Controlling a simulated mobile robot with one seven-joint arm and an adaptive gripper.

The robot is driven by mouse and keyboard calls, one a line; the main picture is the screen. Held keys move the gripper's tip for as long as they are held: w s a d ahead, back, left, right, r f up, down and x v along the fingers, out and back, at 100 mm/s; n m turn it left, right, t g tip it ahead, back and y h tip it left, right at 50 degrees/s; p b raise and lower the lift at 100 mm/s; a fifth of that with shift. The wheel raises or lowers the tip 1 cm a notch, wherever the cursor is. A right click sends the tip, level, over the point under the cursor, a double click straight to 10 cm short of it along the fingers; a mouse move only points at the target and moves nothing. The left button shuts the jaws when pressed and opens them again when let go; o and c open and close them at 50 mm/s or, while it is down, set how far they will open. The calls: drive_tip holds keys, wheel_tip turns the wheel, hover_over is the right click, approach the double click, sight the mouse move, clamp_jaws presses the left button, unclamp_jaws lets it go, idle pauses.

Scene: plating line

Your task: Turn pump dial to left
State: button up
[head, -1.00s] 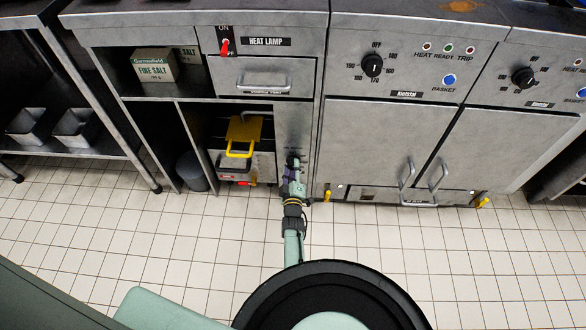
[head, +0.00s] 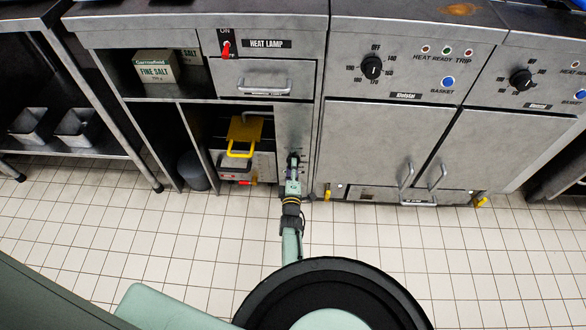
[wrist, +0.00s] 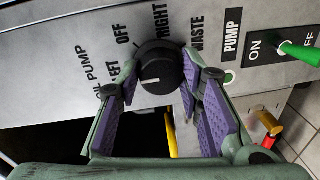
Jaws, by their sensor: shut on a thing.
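The pump dial (wrist: 158,66) is a round black knob with a short white line on its face. It shows in the wrist view on a grey panel with LEFT, OFF and RIGHT printed around it. The white line lies nearly level in that view, its outer end on the side of the LEFT label (wrist: 114,76). My gripper (wrist: 161,74) has its purple-padded fingers on both sides of the dial, shut on it. In the head view my gripper (head: 293,162) is at the narrow panel and covers the dial.
Fryer doors (head: 380,145) stand to the right. The tiled floor is clear.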

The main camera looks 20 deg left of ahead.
sight(294, 144)
drive_tip(key=shift+w, duration=0.1)
drive_tip(key=o, duration=1.2)
drive_tip(key=shift+c, duration=0.2)
drive_tip(key=shift+o, duration=0.7)
wheel_tip(294, 144, up, 9)
drive_tip(key=shift+r, duration=0.1)
drive_tip(key=shift+w+r, duration=0.1)
drive_tip(key=shift+r, duration=0.4)
drive_tip(key=shift+c, duration=0.7)
drive_tip(key=shift+f, duration=0.1)
